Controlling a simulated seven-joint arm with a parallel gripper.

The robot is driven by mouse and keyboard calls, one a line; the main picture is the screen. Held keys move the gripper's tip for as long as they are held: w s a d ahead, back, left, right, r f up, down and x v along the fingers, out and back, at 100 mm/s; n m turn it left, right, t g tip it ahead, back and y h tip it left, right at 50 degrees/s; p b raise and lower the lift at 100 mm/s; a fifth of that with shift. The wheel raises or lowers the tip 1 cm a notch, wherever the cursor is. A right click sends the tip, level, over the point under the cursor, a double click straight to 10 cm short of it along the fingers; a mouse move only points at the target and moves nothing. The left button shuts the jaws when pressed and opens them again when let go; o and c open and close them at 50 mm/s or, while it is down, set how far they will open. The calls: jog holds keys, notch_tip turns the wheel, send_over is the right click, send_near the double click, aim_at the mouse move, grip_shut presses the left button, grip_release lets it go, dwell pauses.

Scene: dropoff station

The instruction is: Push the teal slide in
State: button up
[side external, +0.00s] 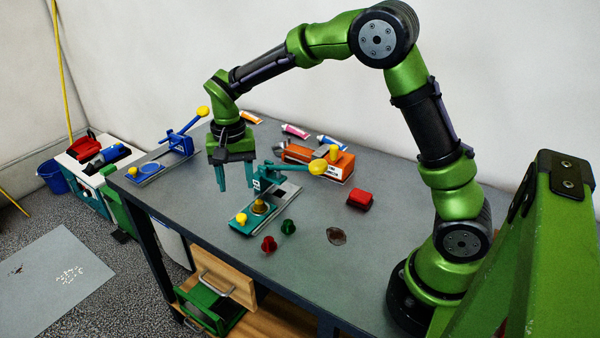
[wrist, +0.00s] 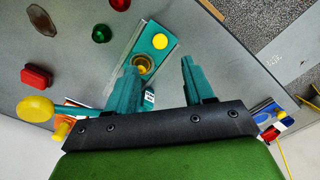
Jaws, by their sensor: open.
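The teal slide (side external: 240,225) lies at the front-left end of the teal press's grey base plate (side external: 283,204), with a yellow knob (side external: 242,218) on top. The slide also shows in the wrist view (wrist: 168,54), its yellow knob (wrist: 160,41) beyond my fingers. A brass cup (side external: 259,206) sits beside the slide, toward the press frame (side external: 268,180). The press lever ends in a yellow ball (side external: 318,167). My gripper (side external: 236,186) is open and empty, fingers pointing down, above and behind the slide. It is apart from the knob. In the wrist view my gripper (wrist: 159,66) has its fingers spread.
A blue press (side external: 178,147) stands at the left. An orange unit (side external: 320,163) and a red block (side external: 360,199) are right of the teal press. Red (side external: 269,244) and green (side external: 288,227) knobs lie in front. Tubes (side external: 295,131) lie behind. The table left of the slide is clear.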

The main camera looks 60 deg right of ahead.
aim_at(242, 215)
notch_tip(242, 215, down, 10)
jog(key=shift+r, duration=0.15)
jog(key=shift+c, duration=0.3)
grip_shut()
jog(key=shift+d, duration=0.1)
